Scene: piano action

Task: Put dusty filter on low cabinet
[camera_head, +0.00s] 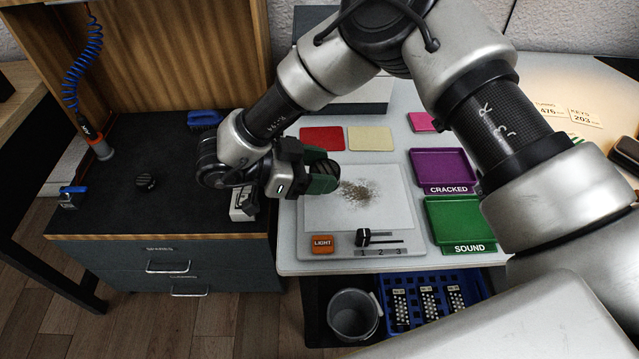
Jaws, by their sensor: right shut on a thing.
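My right gripper (318,172) reaches in from the upper right and hangs over the left part of a pale work plate. Its green-tipped fingers are shut on a dark ribbed piece (323,169), which looks like the dusty filter; the fingers hide part of it. Grey-brown dust (359,194) lies on the plate just right of the fingers. The low cabinet (112,215) stands at the left, with a dark top and drawers in front. Its top lies left of my gripper. My left gripper is not in view.
On the cabinet are a small black knob-like thing (146,182), a blue brush-like thing (205,118) and a white block (243,205) at the right edge. The purple tray (443,153) and green tray (430,201) lie right of the plate. A grey bucket (354,313) stands below.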

